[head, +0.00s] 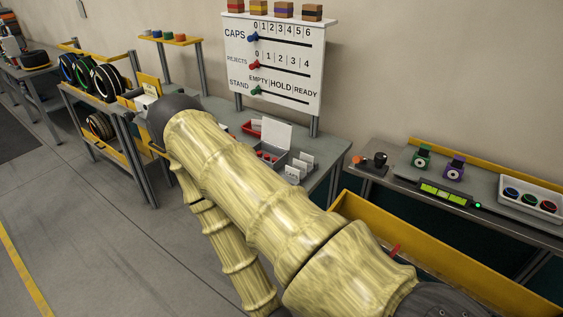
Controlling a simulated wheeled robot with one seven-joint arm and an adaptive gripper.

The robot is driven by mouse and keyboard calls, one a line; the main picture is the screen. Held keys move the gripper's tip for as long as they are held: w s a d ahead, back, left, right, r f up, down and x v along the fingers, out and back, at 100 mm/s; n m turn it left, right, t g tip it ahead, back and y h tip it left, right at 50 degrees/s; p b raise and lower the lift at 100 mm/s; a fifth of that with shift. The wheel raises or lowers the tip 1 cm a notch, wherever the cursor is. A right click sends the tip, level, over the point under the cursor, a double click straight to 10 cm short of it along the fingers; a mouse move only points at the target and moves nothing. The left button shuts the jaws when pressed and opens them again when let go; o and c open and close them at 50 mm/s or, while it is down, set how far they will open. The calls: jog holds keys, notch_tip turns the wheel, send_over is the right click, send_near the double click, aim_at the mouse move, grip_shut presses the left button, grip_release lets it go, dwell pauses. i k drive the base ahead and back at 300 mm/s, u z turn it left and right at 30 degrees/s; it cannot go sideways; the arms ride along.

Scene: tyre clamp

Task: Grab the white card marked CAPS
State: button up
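Small white cards (292,173) stand in a short row on the grey table, right of an open box with a raised white lid. Any marks on them are too small to read, so I cannot tell which is marked CAPS. The large white board (290,75) behind the table has a row labelled CAPS with a blue peg, above REJECTS and STAND rows. My yellow, bamboo-patterned arm crosses the middle of the head view, in front of part of the table. My gripper is not in view.
The open box (268,160) holds red pieces, and a red tray (252,127) lies behind it. A yellow-walled bin (440,240) stands at right, before a bench with green and purple devices and a white tray (531,199). Tyre racks stand left; the floor at lower left is clear.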

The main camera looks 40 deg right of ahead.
aim_at(290, 171)
jog(key=z, duration=0.15)
jog(key=i, duration=1.25)
jog(key=z, duration=1.4)
jog(key=i, duration=0.95)
jog(key=z, duration=0.9)
jog(key=k, duration=1.45)
jog(key=u, duration=0.3)
